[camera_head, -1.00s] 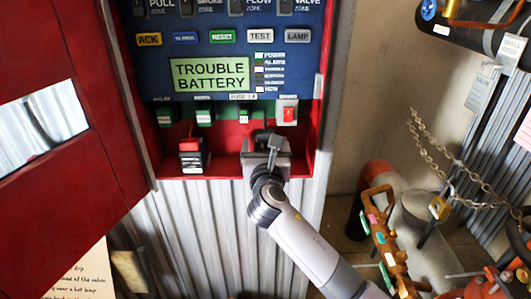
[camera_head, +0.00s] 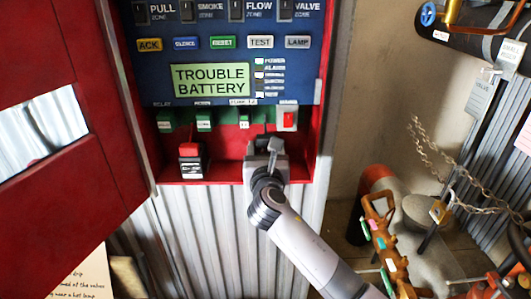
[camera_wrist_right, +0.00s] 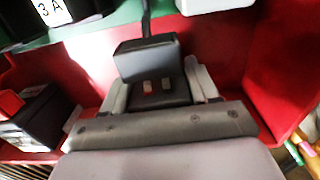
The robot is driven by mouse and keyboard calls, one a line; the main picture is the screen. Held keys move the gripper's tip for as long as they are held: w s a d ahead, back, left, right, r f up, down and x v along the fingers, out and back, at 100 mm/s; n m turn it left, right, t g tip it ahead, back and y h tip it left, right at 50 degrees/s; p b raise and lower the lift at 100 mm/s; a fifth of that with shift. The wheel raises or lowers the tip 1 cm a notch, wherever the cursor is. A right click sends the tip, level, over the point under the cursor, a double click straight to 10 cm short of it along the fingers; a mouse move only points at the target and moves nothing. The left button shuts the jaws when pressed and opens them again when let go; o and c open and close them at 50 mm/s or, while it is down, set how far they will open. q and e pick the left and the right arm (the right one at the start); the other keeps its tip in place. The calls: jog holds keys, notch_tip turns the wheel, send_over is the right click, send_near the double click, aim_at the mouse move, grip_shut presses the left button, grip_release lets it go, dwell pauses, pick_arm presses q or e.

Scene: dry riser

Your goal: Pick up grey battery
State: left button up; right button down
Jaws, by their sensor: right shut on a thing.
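The grey battery (camera_wrist_right: 147,58) is a dark grey block with two small terminals, seen in the right wrist view. A dark lead runs up from behind it. My right gripper (camera_wrist_right: 160,84) is shut on it, with one pale finger on each side. In the head view, my right gripper (camera_head: 267,152) reaches into the right part of the red cabinet's bottom shelf and hides most of the battery. I cannot tell whether the battery touches the shelf. My left gripper is not in view.
A black battery with a red top (camera_head: 192,162) stands left on the shelf; it also shows in the right wrist view (camera_wrist_right: 38,118). Green terminal blocks (camera_head: 204,120) and a red switch (camera_head: 287,118) sit just above. The cabinet's right wall (camera_head: 322,130) is close.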

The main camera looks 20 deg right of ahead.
jog(key=v, duration=1.8)
jog(key=shift+r+b, duration=0.3)
jog(key=shift+r, duration=0.2)
jog(key=shift+s, duration=0.1)
